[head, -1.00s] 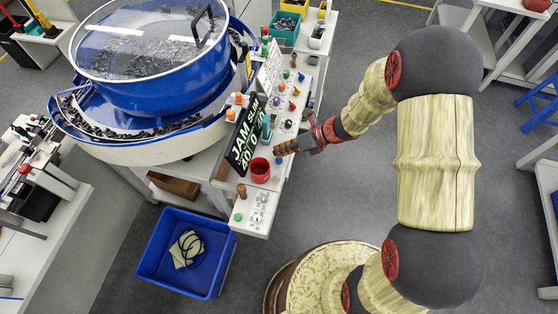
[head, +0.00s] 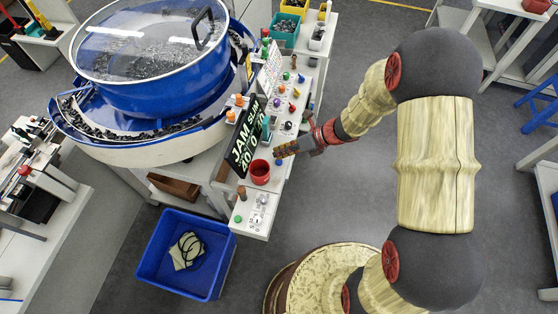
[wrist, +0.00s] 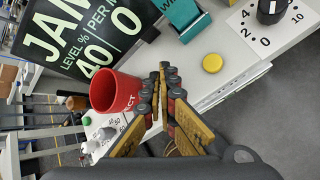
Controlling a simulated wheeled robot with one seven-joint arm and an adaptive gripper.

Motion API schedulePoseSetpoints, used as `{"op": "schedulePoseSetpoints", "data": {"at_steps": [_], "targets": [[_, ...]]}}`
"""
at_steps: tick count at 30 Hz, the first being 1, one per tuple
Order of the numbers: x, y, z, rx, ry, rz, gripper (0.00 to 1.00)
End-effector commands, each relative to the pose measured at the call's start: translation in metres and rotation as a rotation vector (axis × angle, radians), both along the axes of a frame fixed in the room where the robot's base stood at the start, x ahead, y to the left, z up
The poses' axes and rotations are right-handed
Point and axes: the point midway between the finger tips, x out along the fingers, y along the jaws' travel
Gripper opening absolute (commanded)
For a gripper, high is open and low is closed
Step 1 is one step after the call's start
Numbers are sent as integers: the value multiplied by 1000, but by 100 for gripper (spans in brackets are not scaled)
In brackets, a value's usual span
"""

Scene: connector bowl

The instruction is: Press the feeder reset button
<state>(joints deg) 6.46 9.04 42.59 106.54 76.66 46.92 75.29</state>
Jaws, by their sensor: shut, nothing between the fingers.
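A round yellow button (wrist: 212,63) sits on the white bench top in the wrist view, to the right of my fingertips. I cannot read a label on it, so I cannot tell whether it is the feeder reset button. A green button (head: 238,218) is near the bench's front end, and a blue one (head: 279,162) is just below my gripper in the head view. My gripper (head: 277,152) is shut and empty over the bench's right edge; its fingers also show in the wrist view (wrist: 160,72). Whether it touches anything is unclear.
A red cup (head: 260,171) stands close to my fingertips, also in the wrist view (wrist: 115,92). A black JAM sign (head: 243,146) and a teal holder (wrist: 183,15) stand behind. A dark knob (wrist: 270,12) is beyond the yellow button.

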Motion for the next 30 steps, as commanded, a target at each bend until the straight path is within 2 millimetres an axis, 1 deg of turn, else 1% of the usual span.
{"op": "schedulePoseSetpoints", "data": {"at_steps": [8, 16, 30], "targets": [[0, 0, -1, 0, 0, 0, 0], [0, 0, -8, 0, 0, 0, 0], [0, 0, -9, 0, 0, 0, 0]]}}
